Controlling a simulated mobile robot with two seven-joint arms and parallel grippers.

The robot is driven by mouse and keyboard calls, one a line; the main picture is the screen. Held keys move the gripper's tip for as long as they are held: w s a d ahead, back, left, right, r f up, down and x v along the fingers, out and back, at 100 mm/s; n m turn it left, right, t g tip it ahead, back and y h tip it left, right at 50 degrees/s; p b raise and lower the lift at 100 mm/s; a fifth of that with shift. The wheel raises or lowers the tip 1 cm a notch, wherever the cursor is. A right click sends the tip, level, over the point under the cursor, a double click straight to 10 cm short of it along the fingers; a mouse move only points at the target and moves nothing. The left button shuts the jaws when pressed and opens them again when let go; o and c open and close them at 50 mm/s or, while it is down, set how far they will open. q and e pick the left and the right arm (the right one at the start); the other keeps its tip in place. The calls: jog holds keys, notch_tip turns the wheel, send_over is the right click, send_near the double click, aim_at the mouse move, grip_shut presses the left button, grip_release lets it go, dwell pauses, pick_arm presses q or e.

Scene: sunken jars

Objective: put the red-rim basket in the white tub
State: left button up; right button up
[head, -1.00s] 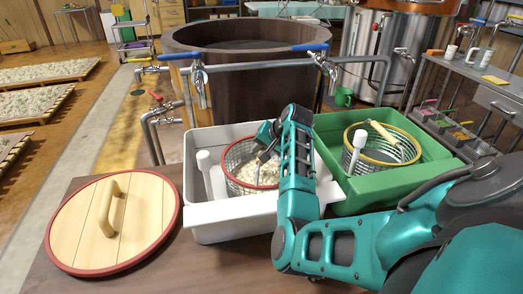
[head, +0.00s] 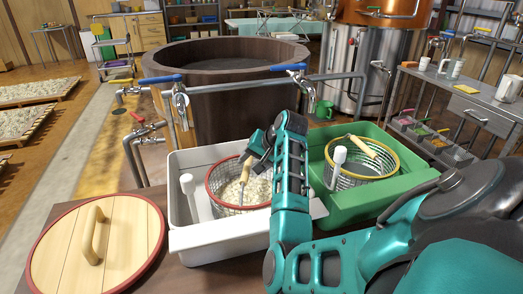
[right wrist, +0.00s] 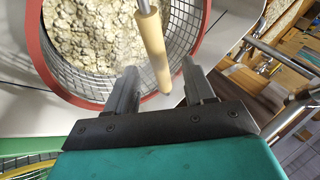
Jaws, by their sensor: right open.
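The red-rim basket (head: 222,198) is a wire mesh basket with pale, lumpy contents and a wooden handle (head: 245,171). It sits inside the white tub (head: 183,236) in the head view. In the right wrist view the red-rim basket (right wrist: 60,70) fills the upper left, and its handle (right wrist: 152,45) points down between my fingers. My right gripper (right wrist: 160,90) is open, with one finger on each side of the handle's end and gaps visible. In the head view my right gripper (head: 258,148) is over the basket's back right rim. My left gripper is not in view.
A green tub (head: 345,205) stands right of the white tub, holding a yellow-rim basket (head: 365,168). A round wooden lid (head: 95,240) with a red edge lies at the left. Pipes and taps (head: 180,98) run behind the tubs, before a large wooden vat (head: 235,110).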

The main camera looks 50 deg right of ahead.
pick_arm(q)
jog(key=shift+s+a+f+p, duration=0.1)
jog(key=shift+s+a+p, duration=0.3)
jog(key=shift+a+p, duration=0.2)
pick_arm(e)
jog(key=v, duration=0.6)
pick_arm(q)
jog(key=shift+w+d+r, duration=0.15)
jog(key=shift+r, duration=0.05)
